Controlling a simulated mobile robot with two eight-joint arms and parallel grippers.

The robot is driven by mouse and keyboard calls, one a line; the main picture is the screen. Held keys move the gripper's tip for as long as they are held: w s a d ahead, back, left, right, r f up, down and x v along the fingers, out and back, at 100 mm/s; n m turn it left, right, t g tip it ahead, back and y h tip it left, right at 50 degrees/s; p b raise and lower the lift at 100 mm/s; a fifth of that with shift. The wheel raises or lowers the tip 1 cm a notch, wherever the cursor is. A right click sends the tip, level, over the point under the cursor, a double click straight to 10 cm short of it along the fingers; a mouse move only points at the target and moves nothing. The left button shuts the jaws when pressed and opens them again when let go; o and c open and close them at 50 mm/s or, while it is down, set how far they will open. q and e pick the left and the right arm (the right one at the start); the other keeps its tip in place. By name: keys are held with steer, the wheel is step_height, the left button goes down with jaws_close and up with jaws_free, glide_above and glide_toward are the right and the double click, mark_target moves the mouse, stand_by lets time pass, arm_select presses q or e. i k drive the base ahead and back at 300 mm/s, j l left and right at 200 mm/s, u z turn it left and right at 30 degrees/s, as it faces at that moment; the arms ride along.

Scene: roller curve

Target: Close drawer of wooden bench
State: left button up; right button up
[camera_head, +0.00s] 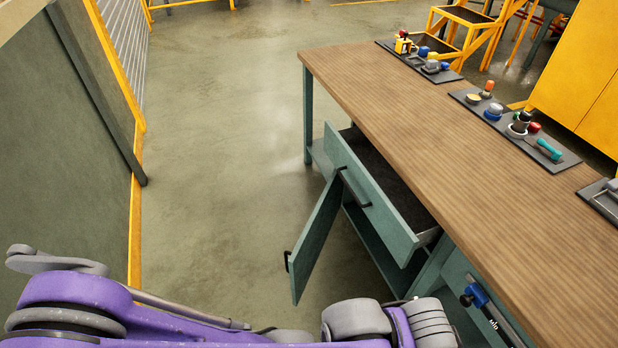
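The wooden bench (420,110) has a brown wood top and a teal frame, and runs along the right side. Its drawer (375,200) is pulled out toward the left, with a teal front, a black bar handle (353,187) and a dark, empty-looking inside. A purple and grey arm of mine (150,320) comes in from the left along the bottom edge. Its grey end parts lie below the drawer in the picture, apart from the drawer front. No gripper fingers can be made out. My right arm cannot be identified.
A teal cabinet door (315,240) hangs open under the drawer. A blue and black fitting (478,296) is at the bench's lower front. Tool trays (515,130) lie on the top. A green-grey panel (65,180) stands left; the floor (220,130) between is clear.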

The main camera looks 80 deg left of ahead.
mark_target(404, 225)
steer(key=u, duration=2.45)
steer(key=i+l+z, duration=0.1)
steer(key=i, duration=0.95)
